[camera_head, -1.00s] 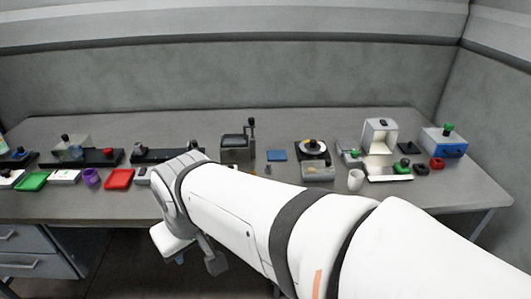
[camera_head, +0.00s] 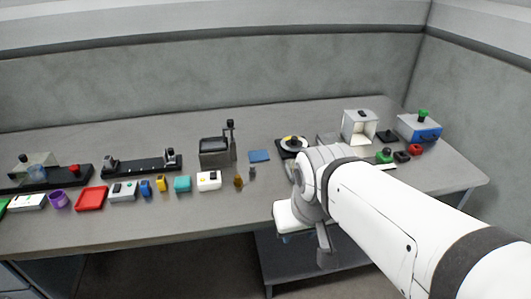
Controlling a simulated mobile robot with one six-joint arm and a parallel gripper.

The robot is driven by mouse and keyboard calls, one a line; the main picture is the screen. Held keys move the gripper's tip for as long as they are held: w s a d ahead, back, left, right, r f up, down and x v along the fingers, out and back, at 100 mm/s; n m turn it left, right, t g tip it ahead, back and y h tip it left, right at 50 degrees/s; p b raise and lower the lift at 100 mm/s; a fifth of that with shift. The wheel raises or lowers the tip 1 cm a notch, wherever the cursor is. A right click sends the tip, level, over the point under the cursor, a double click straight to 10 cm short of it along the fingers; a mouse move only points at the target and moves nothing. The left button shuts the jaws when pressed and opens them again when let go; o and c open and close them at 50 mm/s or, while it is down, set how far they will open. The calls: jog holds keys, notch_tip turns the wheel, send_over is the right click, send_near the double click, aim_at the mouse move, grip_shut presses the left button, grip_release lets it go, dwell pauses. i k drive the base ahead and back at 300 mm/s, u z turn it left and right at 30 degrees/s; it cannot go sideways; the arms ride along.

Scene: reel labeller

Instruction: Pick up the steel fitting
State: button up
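A small grey piece that looks like the steel fitting (camera_head: 252,173) stands on the worktable, just right of a small brass-coloured piece (camera_head: 238,181). It is too small to make out in detail. My gripper (camera_head: 305,241) hangs at the end of my white arm, in front of the table's front edge, to the right of the fitting and nearer the camera. It is apart from the fitting. The wrist partly hides the gripper, so its opening does not show clearly. I see nothing held in it.
A grey press-like device (camera_head: 215,153) stands behind the fitting, with a blue pad (camera_head: 259,156) to its right. My arm covers the table's right front.

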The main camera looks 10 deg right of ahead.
aim_at(252, 171)
jog(key=u, duration=0.05)
jog(key=i, duration=1)
jog(key=z, duration=0.05)
